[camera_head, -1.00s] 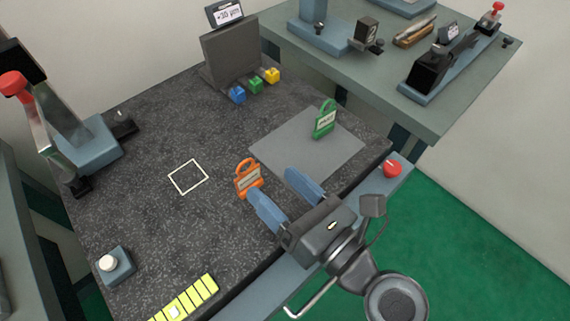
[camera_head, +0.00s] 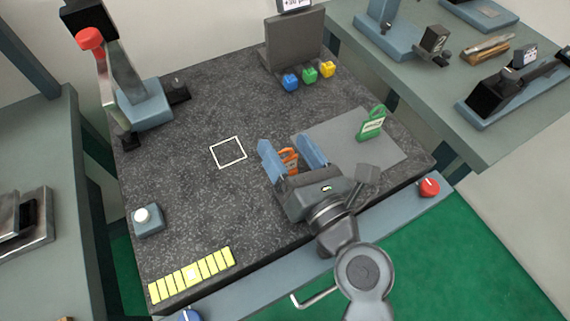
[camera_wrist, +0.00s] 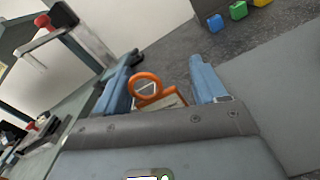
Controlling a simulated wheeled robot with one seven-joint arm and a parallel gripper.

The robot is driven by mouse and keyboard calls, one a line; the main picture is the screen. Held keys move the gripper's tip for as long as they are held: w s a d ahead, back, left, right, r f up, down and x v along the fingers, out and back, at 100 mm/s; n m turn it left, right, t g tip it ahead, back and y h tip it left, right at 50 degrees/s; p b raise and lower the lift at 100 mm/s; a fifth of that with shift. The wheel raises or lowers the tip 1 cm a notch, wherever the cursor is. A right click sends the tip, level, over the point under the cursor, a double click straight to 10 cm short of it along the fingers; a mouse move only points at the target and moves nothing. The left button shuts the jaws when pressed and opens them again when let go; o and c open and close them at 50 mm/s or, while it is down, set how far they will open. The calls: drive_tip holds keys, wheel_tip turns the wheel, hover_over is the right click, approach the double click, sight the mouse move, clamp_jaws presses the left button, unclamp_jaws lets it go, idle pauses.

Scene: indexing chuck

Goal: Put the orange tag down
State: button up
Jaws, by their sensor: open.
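The orange tag (camera_head: 289,160) stands on the dark speckled slab, at the left edge of the grey mat (camera_head: 377,148) in the head view. My gripper (camera_head: 290,145) is open, with one blue finger on each side of the tag. The wrist view shows the orange tag (camera_wrist: 146,86) with its ring handle up, between the open fingers, nearer the left one. The gripper body hides its lower part. A white outlined square (camera_head: 228,152) on the slab, left of the tag, is empty.
A green tag (camera_head: 371,123) stands on the mat. Blue (camera_head: 291,82), green and yellow blocks sit at the back by a grey upright plate. A button box (camera_head: 148,220) and a yellow strip (camera_head: 191,275) lie at the left front. The slab around the square is clear.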

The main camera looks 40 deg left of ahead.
drive_tip(key=shift+w+a, duration=0.15)
drive_tip(key=shift+a, duration=0.35)
drive_tip(key=c, duration=1)
